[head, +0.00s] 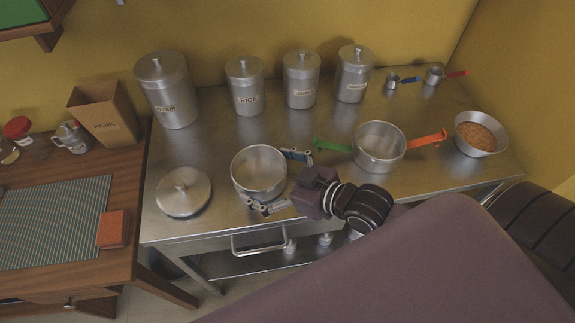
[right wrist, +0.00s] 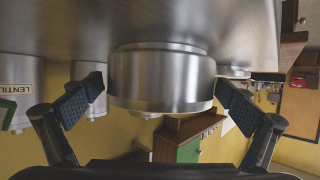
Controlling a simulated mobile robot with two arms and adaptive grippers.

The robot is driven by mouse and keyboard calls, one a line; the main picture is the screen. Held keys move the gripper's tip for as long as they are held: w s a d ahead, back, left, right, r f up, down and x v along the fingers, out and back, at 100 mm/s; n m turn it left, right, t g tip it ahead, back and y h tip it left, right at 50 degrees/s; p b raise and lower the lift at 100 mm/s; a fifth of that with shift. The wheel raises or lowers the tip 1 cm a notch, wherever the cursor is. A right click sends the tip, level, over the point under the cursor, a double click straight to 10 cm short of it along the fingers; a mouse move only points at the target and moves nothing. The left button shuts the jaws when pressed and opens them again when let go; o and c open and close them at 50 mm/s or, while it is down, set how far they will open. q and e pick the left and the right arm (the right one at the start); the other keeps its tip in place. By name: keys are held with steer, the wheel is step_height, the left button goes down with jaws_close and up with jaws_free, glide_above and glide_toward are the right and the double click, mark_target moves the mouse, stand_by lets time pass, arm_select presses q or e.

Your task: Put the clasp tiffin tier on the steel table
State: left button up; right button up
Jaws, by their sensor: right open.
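A plain open steel vessel (head: 259,172) stands upright on the steel table (head: 322,120). A second open steel vessel (head: 380,147), with a green arm on its left and an orange one on its right, stands to its right. I cannot tell for sure which is the clasp tiffin tier. My right gripper (head: 277,181) is open, its fingers on two sides of the plain vessel. In the right wrist view the plain vessel (right wrist: 162,78) sits between the spread fingers, with gaps showing on both sides. My left gripper is not in view.
A steel lid (head: 183,191) lies left of the plain vessel. Several labelled canisters (head: 247,86) line the back. A bowl of brown food (head: 481,133) stands at the right, with small blue- and red-handled cups (head: 434,75) behind. A wooden table (head: 125,195) adjoins on the left.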

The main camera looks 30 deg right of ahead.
steer(key=v, duration=1)
steer(key=shift+s+d+r, duration=0.1)
steer(key=shift+s+r, duration=0.1)
steer(key=shift+s, duration=0.1)
